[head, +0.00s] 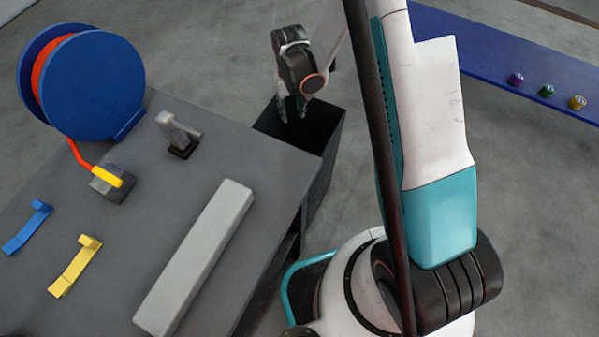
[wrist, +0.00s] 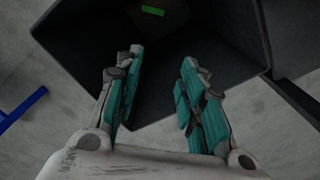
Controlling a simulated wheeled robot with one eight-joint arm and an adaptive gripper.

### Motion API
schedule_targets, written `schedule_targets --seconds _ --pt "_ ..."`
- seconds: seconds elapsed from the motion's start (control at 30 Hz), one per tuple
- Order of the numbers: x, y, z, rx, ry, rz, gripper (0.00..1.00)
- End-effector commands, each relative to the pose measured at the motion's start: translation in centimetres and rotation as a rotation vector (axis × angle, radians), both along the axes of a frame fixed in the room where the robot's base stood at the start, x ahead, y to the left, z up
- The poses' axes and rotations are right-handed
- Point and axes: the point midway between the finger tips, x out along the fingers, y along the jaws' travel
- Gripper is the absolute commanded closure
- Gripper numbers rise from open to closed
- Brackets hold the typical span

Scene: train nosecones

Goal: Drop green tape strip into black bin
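The black bin (head: 322,159) stands on the floor beside the grey table, its open top facing up. In the wrist view the bin (wrist: 262,35) fills the upper middle. A small green tape strip (wrist: 152,11) shows inside the dark bin, apart from my fingers; I cannot make it out in the head view. My gripper (head: 292,112) is above the bin's mouth, pointing down. In the wrist view my gripper (wrist: 155,90) has its teal-padded fingers spread, with nothing between them.
The grey table (head: 120,240) holds a blue reel (head: 95,85), a grey bar (head: 195,255), a blue strip (head: 27,228), a yellow strip (head: 75,265) and a grey tool (head: 178,130). A blue bench (head: 490,55) with small coloured items is at upper right.

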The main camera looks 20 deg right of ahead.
Motion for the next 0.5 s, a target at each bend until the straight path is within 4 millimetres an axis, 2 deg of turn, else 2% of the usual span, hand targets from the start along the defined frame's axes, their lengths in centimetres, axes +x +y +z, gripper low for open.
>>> schedule_targets --seconds 0.23,0.5 --pt "0.0 0.0 1.9 0.0 0.0 0.0 0.64" --pt "0.0 0.0 6.9 0.0 0.0 0.0 0.64"
